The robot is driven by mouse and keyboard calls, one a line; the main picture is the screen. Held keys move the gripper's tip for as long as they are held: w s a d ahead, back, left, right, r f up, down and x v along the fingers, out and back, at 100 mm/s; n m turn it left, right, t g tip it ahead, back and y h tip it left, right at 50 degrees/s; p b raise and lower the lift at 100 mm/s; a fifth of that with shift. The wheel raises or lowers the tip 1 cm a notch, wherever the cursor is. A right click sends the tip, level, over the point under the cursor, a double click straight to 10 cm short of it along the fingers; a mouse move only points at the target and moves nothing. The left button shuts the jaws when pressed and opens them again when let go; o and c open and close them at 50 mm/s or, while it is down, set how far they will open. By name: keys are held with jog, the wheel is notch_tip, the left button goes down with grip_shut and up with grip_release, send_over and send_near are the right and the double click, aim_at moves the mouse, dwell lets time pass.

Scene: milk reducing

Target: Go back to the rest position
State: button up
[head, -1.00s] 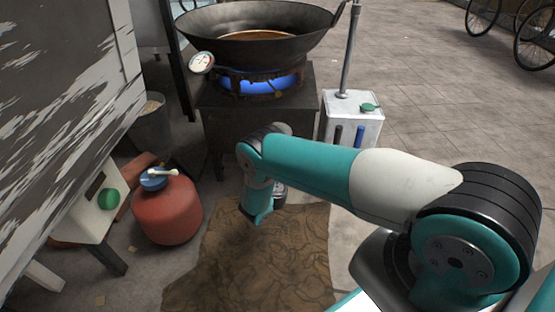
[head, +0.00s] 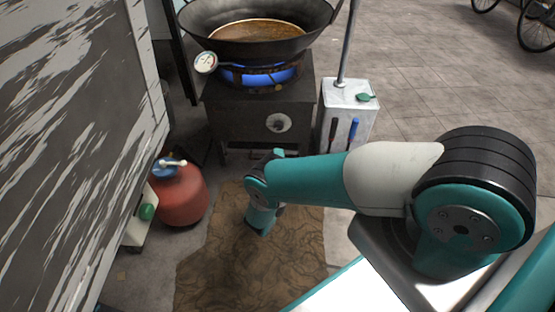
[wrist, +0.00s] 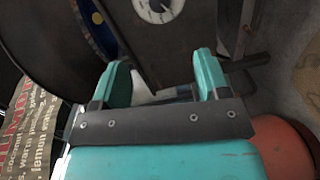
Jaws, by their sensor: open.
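My arm reaches across the head view from the lower right, folded with its far end in front of the stove. My gripper (wrist: 163,77) shows in the wrist view as two teal fingers, spread apart, with nothing between them. In the head view the arm's end (head: 262,216) points down above the brown mat (head: 255,270); the fingers are not clear there. The gripper looks apart from the stove and the red tank.
A black stove (head: 225,125) with a lit blue flame bears a wok (head: 215,42) of brown liquid. A dial thermometer (head: 206,62) is at its left. A red tank (head: 182,200) stands left, beside a patchy grey-white panel (head: 70,130). A white box (head: 350,98) stands right of the stove.

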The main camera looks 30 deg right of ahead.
dwell(0.3)
jog(key=w+a+r+m+g, duration=0.3)
jog(key=w+r+m+g, duration=0.15)
jog(key=w+r, duration=0.4)
jog(key=a+r+m+g+y, duration=0.3)
jog(key=a+r+y, duration=0.15)
jog(key=r, duration=0.95)
jog(key=s+a+r+g+y, duration=0.2)
jog(key=s+a+r+y, duration=0.15)
jog(key=s+r, duration=0.5)
jog(key=s+a+r+g+y, duration=0.2)
jog(key=s+a+r, duration=0.3)
jog(key=s+r, duration=0.4)
jog(key=s+a+r+n+g+y, duration=0.15)
jog(key=s+r, duration=0.25)
jog(key=s, duration=0.7)
jog(key=s+a+r+n+g+y, duration=0.1)
jog(key=s+a+r+n+y, duration=0.3)
jog(key=s, duration=0.6)
notch_tip(320, 180, up, 31)
jog(key=d+m+h+p, duration=0.1)
jog(key=d+h+p, duration=0.1)
jog(key=p, duration=2.8)
jog(key=shift+s+d+f, duration=0.15)
jog(key=shift+s, duration=0.3)
